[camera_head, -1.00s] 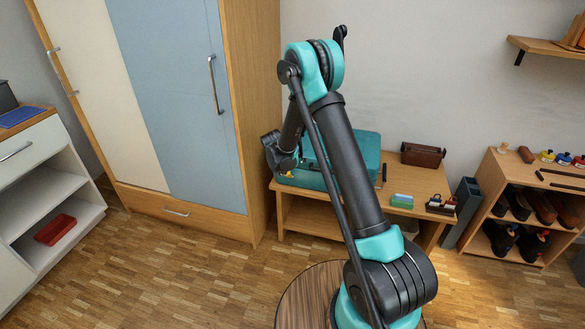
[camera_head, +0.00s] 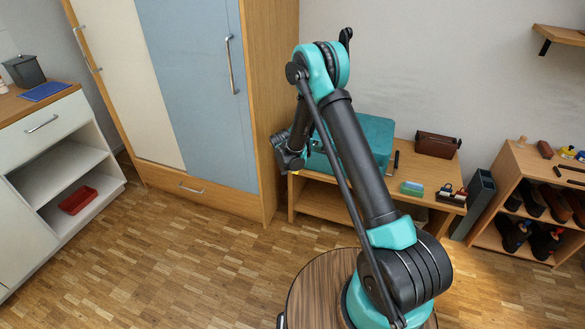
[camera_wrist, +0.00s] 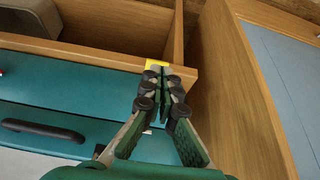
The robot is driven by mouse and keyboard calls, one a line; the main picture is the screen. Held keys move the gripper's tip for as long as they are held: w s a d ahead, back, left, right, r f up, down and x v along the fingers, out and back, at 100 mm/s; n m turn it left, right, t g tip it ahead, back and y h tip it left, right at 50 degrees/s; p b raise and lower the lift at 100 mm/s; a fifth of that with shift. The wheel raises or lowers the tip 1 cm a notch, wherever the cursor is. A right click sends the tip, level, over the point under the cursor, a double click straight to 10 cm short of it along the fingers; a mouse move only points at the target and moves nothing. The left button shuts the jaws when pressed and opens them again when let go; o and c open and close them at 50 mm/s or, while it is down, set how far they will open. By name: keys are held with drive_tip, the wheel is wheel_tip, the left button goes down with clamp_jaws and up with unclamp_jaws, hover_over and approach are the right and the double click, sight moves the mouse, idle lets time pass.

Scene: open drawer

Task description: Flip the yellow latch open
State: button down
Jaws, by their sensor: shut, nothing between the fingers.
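The teal case (camera_head: 375,138) sits on the wooden bench and is partly hidden behind my arm; its surface also shows in the wrist view (camera_wrist: 75,85). A yellow piece, apparently the latch (camera_wrist: 157,65), shows in the wrist view at the case's edge by the bench's wooden edge, partly covered by my fingers. My gripper (camera_wrist: 162,88) is shut and empty, its fingertips at or just in front of the yellow piece. I cannot tell whether they touch it. In the head view my gripper (camera_head: 289,160) is at the left end of the case, and the latch is barely visible there.
The tall cupboard (camera_head: 200,90) stands close to the left of my gripper; its side panel (camera_wrist: 235,90) fills the wrist view's right. A dark handle (camera_wrist: 45,130) lies on the case. Small items, such as a green-and-blue block (camera_head: 411,187), sit on the bench's right. Floor in front is clear.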

drive_tip(key=shift+s+a, duration=0.15)
drive_tip(key=shift+s, duration=0.35)
drive_tip(key=v, duration=1.2)
idle(0.3)
drive_tip(key=s+d+r+n, duration=0.1)
drive_tip(key=s+d+r, duration=0.5)
drive_tip(key=d, duration=0.2)
drive_tip(key=s+d+r+n, duration=0.1)
drive_tip(key=s+d+r, duration=0.5)
drive_tip(key=d, duration=0.2)
drive_tip(key=s+d, duration=0.4)
drive_tip(key=s, duration=0.6)
drive_tip(key=s+d+n+y, duration=0.1)
drive_tip(key=s+d, duration=0.4)
drive_tip(key=s, duration=0.6)
drive_tip(key=shift+d+n+g+y, duration=0.2)
drive_tip(key=shift+n+g+y, duration=0.1)
drive_tip(key=shift+g, duration=0.1)
